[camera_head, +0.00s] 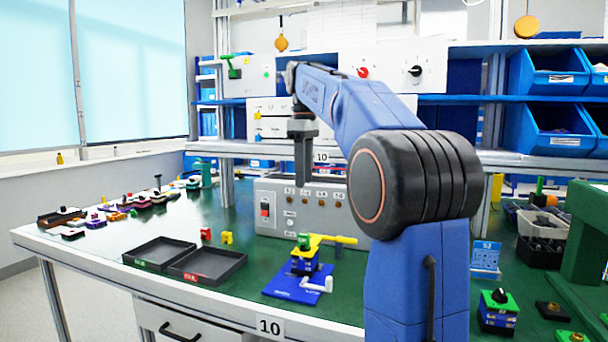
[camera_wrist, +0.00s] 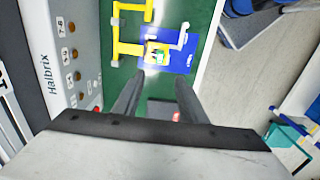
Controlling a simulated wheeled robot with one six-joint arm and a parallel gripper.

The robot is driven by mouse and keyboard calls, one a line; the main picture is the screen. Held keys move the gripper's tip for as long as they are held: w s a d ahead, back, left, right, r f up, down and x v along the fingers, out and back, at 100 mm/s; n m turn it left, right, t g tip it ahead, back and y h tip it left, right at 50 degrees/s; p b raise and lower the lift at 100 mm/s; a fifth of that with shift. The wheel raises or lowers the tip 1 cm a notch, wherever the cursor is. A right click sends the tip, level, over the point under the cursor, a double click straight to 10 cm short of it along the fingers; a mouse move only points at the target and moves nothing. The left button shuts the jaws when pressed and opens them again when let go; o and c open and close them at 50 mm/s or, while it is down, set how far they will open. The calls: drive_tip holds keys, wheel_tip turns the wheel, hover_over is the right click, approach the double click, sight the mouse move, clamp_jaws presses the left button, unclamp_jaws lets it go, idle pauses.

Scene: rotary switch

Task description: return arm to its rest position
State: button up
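My blue arm rises at the right of centre in the head view and bends over the bench. My gripper (camera_head: 302,180) points down in front of the grey control box (camera_head: 268,228). In the wrist view, the two fingers of my gripper (camera_wrist: 158,78) stand apart with nothing between them. A white panel on the upper shelf carries a red rotary knob (camera_head: 363,72) and a black rotary knob (camera_head: 415,71). My gripper is apart from both knobs, lower and to their left.
A blue plate with a yellow and blue fixture (camera_head: 303,262) stands on the green bench. Two black trays (camera_head: 208,264) lie to its left. The box also shows in the wrist view (camera_wrist: 62,60). Blue bins (camera_head: 553,80) fill the right shelves. Small parts line the bench's left side.

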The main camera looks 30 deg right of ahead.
idle(0.3)
drive_tip(key=s+a+f+m+t, duration=0.1)
drive_tip(key=s+a+f+m, duration=0.1)
drive_tip(key=s+a+f, duration=0.5)
drive_tip(key=s+a+f+m+t, duration=0.1)
drive_tip(key=s+a+f+m, duration=0.1)
drive_tip(key=s+a+f, duration=0.35)
drive_tip(key=s+a+f+m+t, duration=0.2)
drive_tip(key=s+a+f+m, duration=0.1)
drive_tip(key=s+f, duration=1.4)
wheel_tip(320, 180, down, 4)
drive_tip(key=shift+s+a+r+m+t, duration=0.2)
drive_tip(key=shift+s+m+t, duration=0.1)
drive_tip(key=shift+s+t, duration=0.1)
